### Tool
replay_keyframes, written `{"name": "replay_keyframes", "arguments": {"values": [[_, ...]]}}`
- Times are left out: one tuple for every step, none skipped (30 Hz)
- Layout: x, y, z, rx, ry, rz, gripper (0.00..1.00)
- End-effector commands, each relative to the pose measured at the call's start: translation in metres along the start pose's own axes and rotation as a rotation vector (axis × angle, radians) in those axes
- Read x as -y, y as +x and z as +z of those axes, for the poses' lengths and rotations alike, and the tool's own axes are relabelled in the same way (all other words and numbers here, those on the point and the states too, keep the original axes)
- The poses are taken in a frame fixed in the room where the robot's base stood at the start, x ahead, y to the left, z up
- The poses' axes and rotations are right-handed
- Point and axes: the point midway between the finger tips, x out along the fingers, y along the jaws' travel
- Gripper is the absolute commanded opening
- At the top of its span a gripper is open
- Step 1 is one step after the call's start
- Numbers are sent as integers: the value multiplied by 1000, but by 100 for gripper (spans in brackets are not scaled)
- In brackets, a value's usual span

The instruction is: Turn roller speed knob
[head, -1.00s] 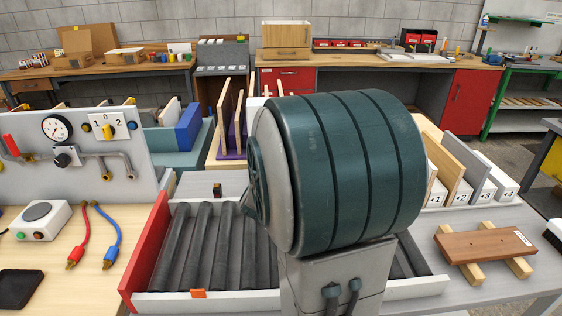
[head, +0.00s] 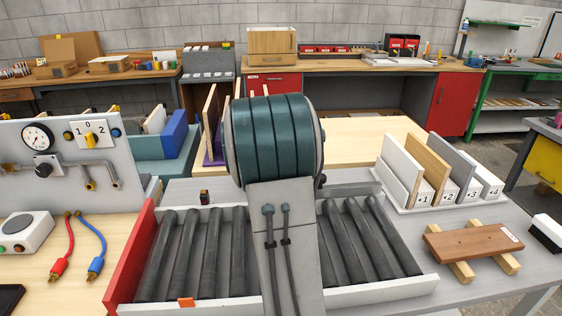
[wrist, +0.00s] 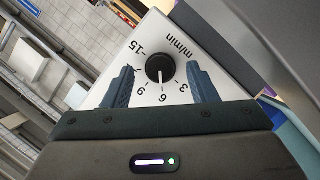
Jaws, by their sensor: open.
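The roller speed knob (wrist: 160,69) is a round black dial with a white pointer line, on a white panel (wrist: 121,62) marked "m/min", 3, 6, 9 and -15. The pointer sits near 6. My gripper (wrist: 160,88) is open in the wrist view, its two blue-grey fingers on either side of the knob with gaps to both. I cannot tell whether the fingertips reach as far as the knob. In the head view my arm covers the middle of the roller conveyor, and my gripper and the knob are hidden.
The roller conveyor (head: 208,256) has a red side plate (head: 131,258) on the left. On the right are numbered board slots (head: 424,194) and a brown board (head: 472,242) on wooden blocks. A gauge panel (head: 60,160) stands left.

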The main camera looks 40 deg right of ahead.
Motion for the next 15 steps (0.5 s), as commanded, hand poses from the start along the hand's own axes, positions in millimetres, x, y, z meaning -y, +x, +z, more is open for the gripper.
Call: {"name": "replay_keyframes", "arguments": {"values": [[0, 4, 0, 1, 0, 0, 53], [0, 5, 1, 1, 0, 0, 53], [0, 6, 0, 1, 0, 0, 53], [0, 7, 0, 0, 0, 0, 53], [0, 8, 0, 0, 0, -1, 53], [0, 8, 0, 0, 0, -1, 53], [0, 8, 0, 0, 0, -1, 53], [0, 8, 0, 0, 0, -1, 53], [0, 8, 0, 0, 0, -1, 53], [0, 8, 0, 0, 0, -1, 53], [0, 8, 0, 0, 0, -1, 53], [0, 8, 0, 0, 0, -1, 53], [0, 8, 0, 0, 0, -1, 47], [0, 8, 0, 0, 0, -1, 39], [0, 8, 0, 0, 0, -1, 28]]}}
